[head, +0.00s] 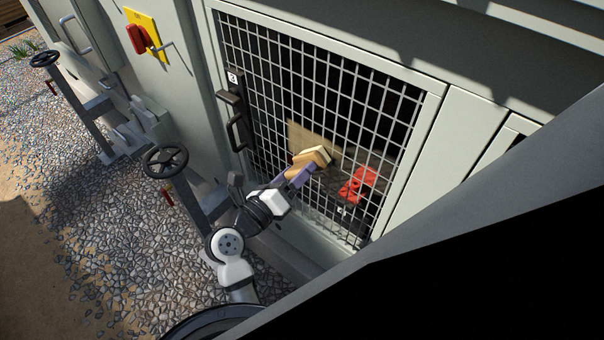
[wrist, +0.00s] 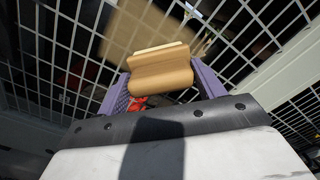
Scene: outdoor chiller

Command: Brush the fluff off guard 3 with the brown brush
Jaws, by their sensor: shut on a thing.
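Guard 3 (head: 345,105) is a wire mesh door in a pale grey frame, with a small "3" label (head: 233,77) by its handle. A tan, fluff-like patch (head: 300,134) lies at the mesh, partly hidden by the brush; it also shows in the wrist view (wrist: 140,32). My gripper (head: 297,175) has purple fingers and is shut on the brown brush (head: 310,158). In the wrist view the brush (wrist: 162,76) sits between the fingers, its pale bristle edge toward the mesh. The brush overlaps the patch's lower part; I cannot tell whether it touches.
A black handle (head: 237,130) stands out at the guard's left edge. A red device (head: 357,184) shows behind the mesh. Black handwheels (head: 165,160) on pipes and a red switch on a yellow plate (head: 147,36) are to the left. Gravel (head: 100,235) lies below.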

